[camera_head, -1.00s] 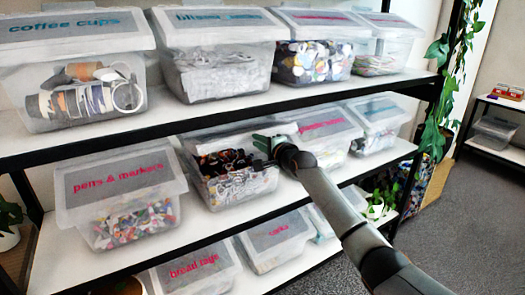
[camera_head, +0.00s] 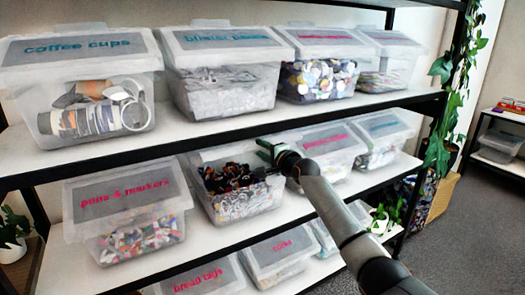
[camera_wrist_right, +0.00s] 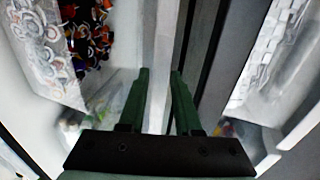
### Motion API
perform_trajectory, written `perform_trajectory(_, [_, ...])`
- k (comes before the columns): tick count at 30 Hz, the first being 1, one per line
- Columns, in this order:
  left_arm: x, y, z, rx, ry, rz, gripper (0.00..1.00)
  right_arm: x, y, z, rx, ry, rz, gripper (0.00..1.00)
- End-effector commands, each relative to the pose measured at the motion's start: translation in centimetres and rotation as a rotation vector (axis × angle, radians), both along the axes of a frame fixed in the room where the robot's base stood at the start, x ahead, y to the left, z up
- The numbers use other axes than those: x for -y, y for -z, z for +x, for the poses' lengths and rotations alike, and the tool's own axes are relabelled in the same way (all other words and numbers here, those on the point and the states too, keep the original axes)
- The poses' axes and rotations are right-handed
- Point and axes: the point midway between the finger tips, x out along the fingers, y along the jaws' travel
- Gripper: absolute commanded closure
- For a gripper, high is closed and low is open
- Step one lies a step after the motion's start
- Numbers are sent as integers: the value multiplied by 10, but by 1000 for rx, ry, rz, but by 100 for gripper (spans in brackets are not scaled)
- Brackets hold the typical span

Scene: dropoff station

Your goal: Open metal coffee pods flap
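A clear bin (camera_head: 238,205) stands on the middle shelf with dark, mixed-coloured pods in its open top. Its pale flap (camera_head: 222,154) stands raised at the back, and I cannot read a label on it. My right gripper (camera_head: 267,150) is at the upper right of this bin, near the flap's right end. The pods (camera_wrist_right: 90,30) show there at the upper left. My left gripper is not in view.
The pens & markers bin (camera_head: 125,190) stands left of the open bin, and a closed pink-labelled bin (camera_head: 328,145) to its right behind my arm. The upper shelf edge (camera_head: 200,148) runs close above. More closed bins fill the upper and lower shelves.

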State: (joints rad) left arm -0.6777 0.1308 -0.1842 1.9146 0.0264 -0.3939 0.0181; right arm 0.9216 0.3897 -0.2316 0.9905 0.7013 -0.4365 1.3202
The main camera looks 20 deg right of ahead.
Motion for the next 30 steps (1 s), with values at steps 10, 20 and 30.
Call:
perform_trajectory(10, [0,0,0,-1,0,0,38,0,2,-2,-5,-1,0,62])
perform_trajectory(20, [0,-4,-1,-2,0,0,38,3,-1,-29,-5,0,-2,62])
perform_trajectory(30, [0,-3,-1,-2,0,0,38,6,-6,-74,-4,-1,-2,62])
